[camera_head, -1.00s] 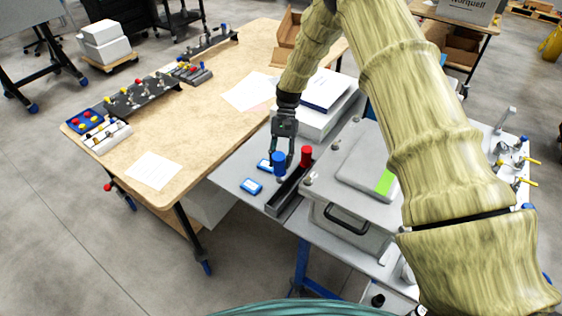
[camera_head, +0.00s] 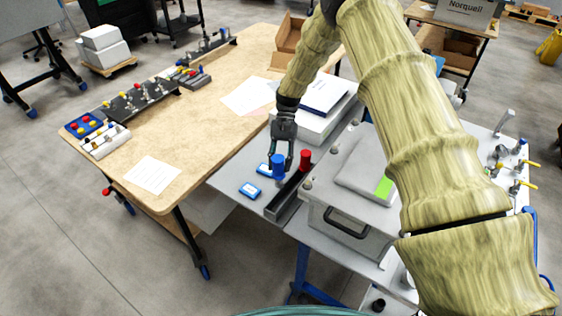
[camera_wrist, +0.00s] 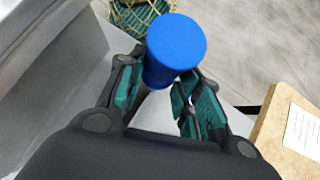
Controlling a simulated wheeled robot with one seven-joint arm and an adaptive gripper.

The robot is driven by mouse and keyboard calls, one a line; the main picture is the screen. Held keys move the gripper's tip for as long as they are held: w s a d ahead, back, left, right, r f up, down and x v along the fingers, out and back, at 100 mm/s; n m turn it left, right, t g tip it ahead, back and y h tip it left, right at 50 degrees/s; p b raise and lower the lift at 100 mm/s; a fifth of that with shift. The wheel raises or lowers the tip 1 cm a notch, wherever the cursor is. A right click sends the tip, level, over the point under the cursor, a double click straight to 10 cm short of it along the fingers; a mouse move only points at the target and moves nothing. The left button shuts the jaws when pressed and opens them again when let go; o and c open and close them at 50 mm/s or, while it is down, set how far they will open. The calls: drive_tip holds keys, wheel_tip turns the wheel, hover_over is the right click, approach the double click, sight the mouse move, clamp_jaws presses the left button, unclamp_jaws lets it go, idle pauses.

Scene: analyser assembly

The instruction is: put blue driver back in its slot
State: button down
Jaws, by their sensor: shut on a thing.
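The blue driver (camera_head: 278,167) stands upright between the fingers of my gripper (camera_head: 282,157), beside the left side of the long dark rack (camera_head: 282,201). In the wrist view the round blue cap (camera_wrist: 177,42) sits between the green-padded fingers of my gripper (camera_wrist: 160,85), which is shut on it. The driver's lower end is hidden, so I cannot tell whether it touches the rack or is inside a slot. A red driver (camera_head: 305,160) stands upright at the rack, just right of the blue one.
Two small blue-and-white boxes, one of them here (camera_head: 250,190), lie left of the rack on the grey table (camera_head: 228,176). A large grey case (camera_head: 345,228) stands close on the right. White boxes (camera_head: 318,122) with a book on top stand behind.

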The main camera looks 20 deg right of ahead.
sight(278, 178)
drive_tip(key=shift+s+a+f, duration=0.55)
drive_tip(key=shift+s+f, duration=0.1)
drive_tip(key=shift+s, duration=0.25)
drive_tip(key=shift+s+a+f, duration=0.55)
drive_tip(key=shift+s+f, duration=0.1)
drive_tip(key=shift+s, duration=0.2)
idle(1.6)
drive_tip(key=shift+s+d, duration=0.1)
drive_tip(key=shift+d, duration=0.1)
idle(0.7)
drive_tip(key=shift+a, duration=0.1)
drive_tip(key=shift+f+b, duration=1.75)
drive_tip(key=shift+f, duration=1.45)
idle(0.4)
